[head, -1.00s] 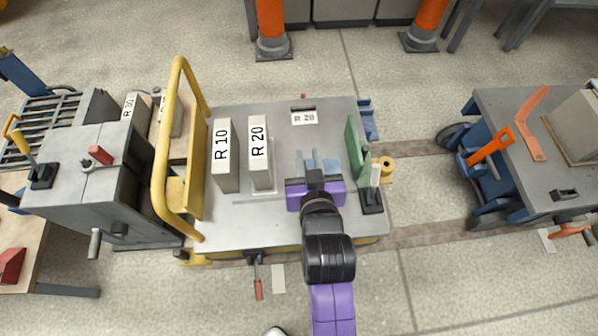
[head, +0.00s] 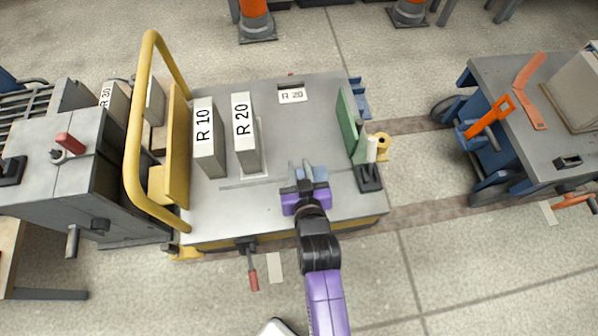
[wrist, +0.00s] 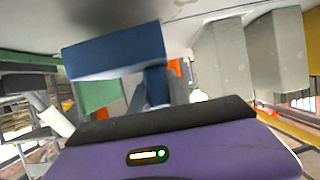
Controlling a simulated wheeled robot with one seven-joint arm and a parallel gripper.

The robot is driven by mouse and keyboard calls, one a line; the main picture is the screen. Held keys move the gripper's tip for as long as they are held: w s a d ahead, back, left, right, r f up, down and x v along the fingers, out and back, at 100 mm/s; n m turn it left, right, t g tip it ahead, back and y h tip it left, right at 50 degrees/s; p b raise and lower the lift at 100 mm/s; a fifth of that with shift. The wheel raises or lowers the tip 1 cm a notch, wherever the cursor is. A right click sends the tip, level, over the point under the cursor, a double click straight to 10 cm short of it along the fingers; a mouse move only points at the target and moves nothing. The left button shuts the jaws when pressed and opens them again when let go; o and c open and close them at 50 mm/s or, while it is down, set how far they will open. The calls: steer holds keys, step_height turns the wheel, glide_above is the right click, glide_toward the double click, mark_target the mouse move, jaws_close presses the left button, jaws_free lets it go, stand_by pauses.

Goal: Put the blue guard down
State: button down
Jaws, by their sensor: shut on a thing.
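My gripper (head: 308,178) is over the near right part of the grey panel-mould table (head: 225,215), pointing away from me. It is shut on the blue guard (wrist: 115,52), which shows in the wrist view as a blue block in front of the purple gripper body. In the head view the guard (head: 318,172) is small and partly hidden by the gripper. The table surface fills the top of the wrist view. I cannot tell whether the guard touches the table.
Grey blocks marked R 10 (head: 208,140) and R 20 (head: 246,135) stand left of my gripper. A green upright plate (head: 348,122) and a black clamp (head: 369,178) stand to the right. A yellow rail (head: 133,130) borders the left. The table's middle is clear.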

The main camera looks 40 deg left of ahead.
steer(key=shift+f+b, duration=0.3)
steer(key=shift+f, duration=0.95)
steer(key=shift+f, duration=0.15)
steer(key=c, duration=1.3)
jaws_free()
steer(key=shift+o, duration=0.2)
steer(key=shift+s+r, duration=0.1)
steer(key=shift+r, duration=0.15)
steer(key=p+v, duration=0.4)
steer(key=v, duration=0.7)
steer(key=shift+s+d+r, duration=0.15)
steer(key=shift+s+d, duration=0.05)
steer(key=shift+d, duration=0.1)
